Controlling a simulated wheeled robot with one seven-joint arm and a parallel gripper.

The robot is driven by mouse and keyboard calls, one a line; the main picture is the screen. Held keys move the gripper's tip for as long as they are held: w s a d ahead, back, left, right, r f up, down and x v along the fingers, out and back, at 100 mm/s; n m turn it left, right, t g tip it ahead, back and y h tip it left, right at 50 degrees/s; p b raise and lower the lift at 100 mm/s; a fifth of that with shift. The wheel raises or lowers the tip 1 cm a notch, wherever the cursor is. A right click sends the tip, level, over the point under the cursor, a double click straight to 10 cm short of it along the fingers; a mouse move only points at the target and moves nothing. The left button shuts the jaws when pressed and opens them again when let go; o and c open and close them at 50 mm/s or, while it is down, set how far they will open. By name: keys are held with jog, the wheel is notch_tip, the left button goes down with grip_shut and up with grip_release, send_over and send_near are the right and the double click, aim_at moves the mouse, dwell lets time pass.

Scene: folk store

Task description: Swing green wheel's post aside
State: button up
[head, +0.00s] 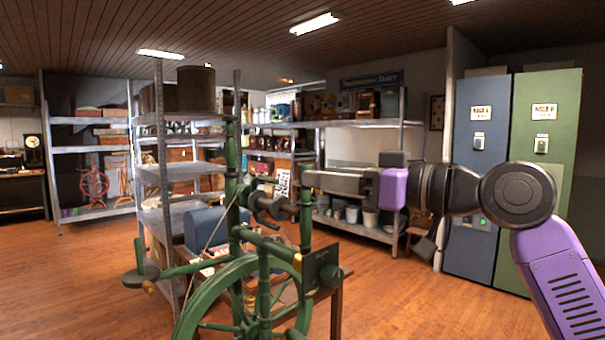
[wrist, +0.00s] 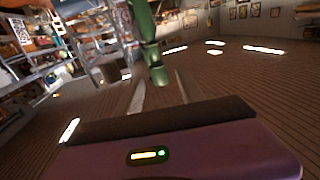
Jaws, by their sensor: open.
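The green spinning wheel (head: 190,310) stands in the foreground of the head view. It has a tall left post (head: 232,170) and a shorter right post (head: 306,225), with a dark spindle assembly (head: 268,208) between them. My gripper (head: 308,181) reaches in from the right, level, with its tips at the upper part of the right post. In the wrist view a green turned post (wrist: 146,35) hangs into the picture, its end lying between the two spread fingers (wrist: 160,92). The fingers are open. I cannot tell whether either finger touches the post.
A metal shelf rack (head: 163,130) and a table with a blue box (head: 205,228) stand behind the wheel. Blue (head: 478,180) and green (head: 545,150) lockers stand at the right. Wooden floor (head: 400,290) is free right of the wheel.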

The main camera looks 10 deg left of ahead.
aim_at(299, 175)
jog(key=shift+p+x, duration=0.95)
jog(key=shift+x, duration=2.9)
jog(key=shift+f, duration=0.1)
grip_shut()
jog(key=shift+d, duration=0.1)
